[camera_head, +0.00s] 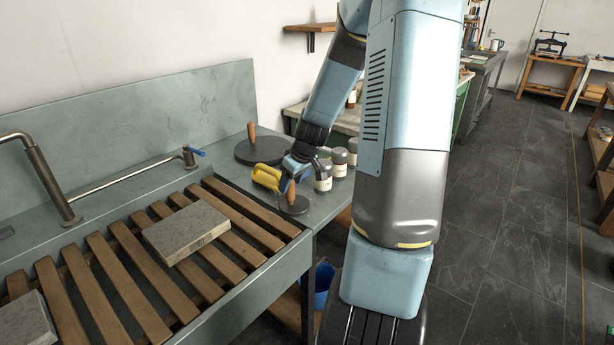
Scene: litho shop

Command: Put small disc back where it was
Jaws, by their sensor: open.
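The small disc (297,207) is dark and round with an upright wooden handle. It appears to lie flat on the grey counter, near the right end of the slatted sink. My gripper (288,186) is down at its handle, with the jaws open. The jaws are small and partly hidden here, and I cannot tell whether they touch the handle. A yellow piece (266,177) shows just left of the handle, and I cannot tell whether it is part of my gripper. A larger dark disc (262,152) with its own wooden handle lies behind, to the left.
Several grey-lidded jars (339,164) stand close right of my gripper. A stone slab (187,232) lies on the wooden slats (122,275), and another (27,322) is at lower left. A tap (45,175) rises at left. A blue bucket (322,284) is below the counter.

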